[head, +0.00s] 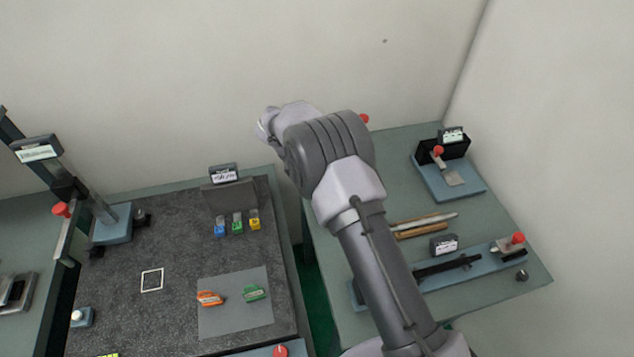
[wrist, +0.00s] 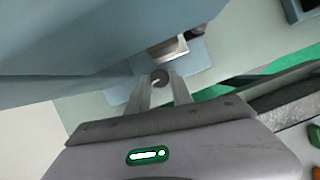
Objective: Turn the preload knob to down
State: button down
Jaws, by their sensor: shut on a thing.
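A small dark round knob (wrist: 160,76) sits between the fingertips of my gripper (wrist: 160,88) in the wrist view. My gripper is shut on it, one finger on each side. A light mark shows on the knob's face, but it is too small to read which way it points. Just beyond the knob is a grey metal block (wrist: 167,48) on a blue-grey plate (wrist: 198,60). In the head view my arm hides the knob and my gripper's fingers. No label for the knob can be read.
A large blue-grey body (wrist: 70,35) fills the upper left of the wrist view, close to my gripper. In the head view, the right table (head: 335,240) carries a blue fixture (head: 450,185) and a long rail (head: 480,260). A dark stone plate (head: 180,250) lies left.

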jog(key=shift+w+m+g, duration=0.1)
jog(key=shift+m+g, duration=0.3)
jog(key=shift+m, duration=0.8)
jog(key=c, duration=1.4)
grip_release()
jog(key=p+v, duration=0.5)
jog(key=v, duration=1.2)
jog(key=shift+r, duration=0.25)
jog(key=shift+w, duration=0.15)
